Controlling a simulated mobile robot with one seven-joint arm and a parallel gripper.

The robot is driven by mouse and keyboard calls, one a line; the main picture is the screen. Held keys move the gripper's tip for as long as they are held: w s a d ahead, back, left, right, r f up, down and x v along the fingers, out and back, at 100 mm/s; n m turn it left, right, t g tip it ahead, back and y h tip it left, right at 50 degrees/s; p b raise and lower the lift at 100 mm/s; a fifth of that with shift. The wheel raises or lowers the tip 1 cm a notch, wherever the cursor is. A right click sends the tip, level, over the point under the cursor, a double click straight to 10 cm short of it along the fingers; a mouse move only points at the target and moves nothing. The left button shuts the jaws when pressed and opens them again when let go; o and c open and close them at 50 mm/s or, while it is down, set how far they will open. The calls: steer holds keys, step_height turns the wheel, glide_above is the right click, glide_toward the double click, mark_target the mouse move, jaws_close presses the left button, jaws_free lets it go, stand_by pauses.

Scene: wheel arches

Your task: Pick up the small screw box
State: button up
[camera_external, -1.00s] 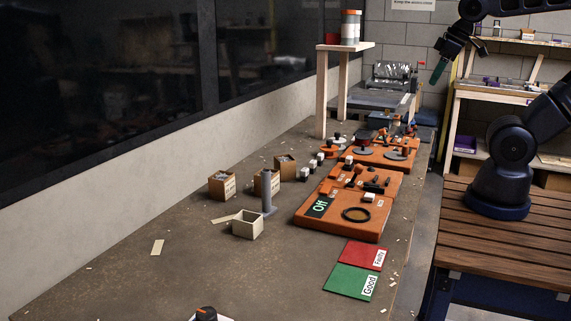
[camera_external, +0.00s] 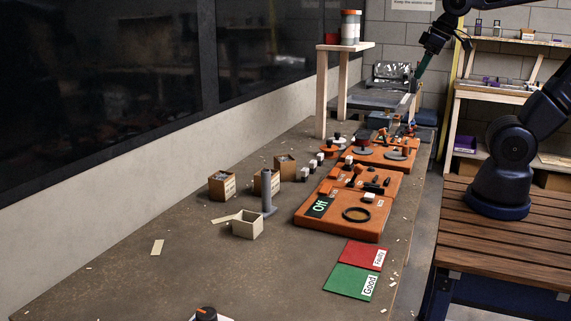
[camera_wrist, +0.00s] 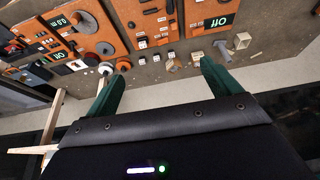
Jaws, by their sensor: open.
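Several small brown cardboard boxes stand on the left half of the bench: one at the left (camera_external: 222,186), one behind the grey post (camera_external: 259,184) and one further back (camera_external: 285,168). Their contents are too small to make out, and I cannot tell which is the small screw box. A cream open box (camera_external: 247,225) sits in front of them; it also shows in the wrist view (camera_wrist: 243,40). My gripper (camera_external: 415,82) is high over the far right end of the bench, well away from the boxes. In the wrist view its green fingers (camera_wrist: 165,64) are apart with nothing held between them.
Orange fixture boards (camera_external: 345,213) line the bench's right side, with small white blocks beside them. Red (camera_external: 362,254) and green (camera_external: 349,281) mats lie in front. A wooden stand (camera_external: 345,85) rises near the window wall. The bench's front left is mostly clear.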

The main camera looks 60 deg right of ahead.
steer(key=w+a, duration=0.3)
steer(key=w, duration=1.2)
glide_above(224, 176)
steer(key=s, duration=0.3)
step_height(224, 176, down, 28)
steer(key=x, duration=1)
steer(key=shift+d+f, duration=0.1)
steer(key=shift+d, duration=0.05)
steer(key=c, duration=1.2)
steer(key=shift+w+r, duration=0.1)
steer(key=shift+r, duration=0.1)
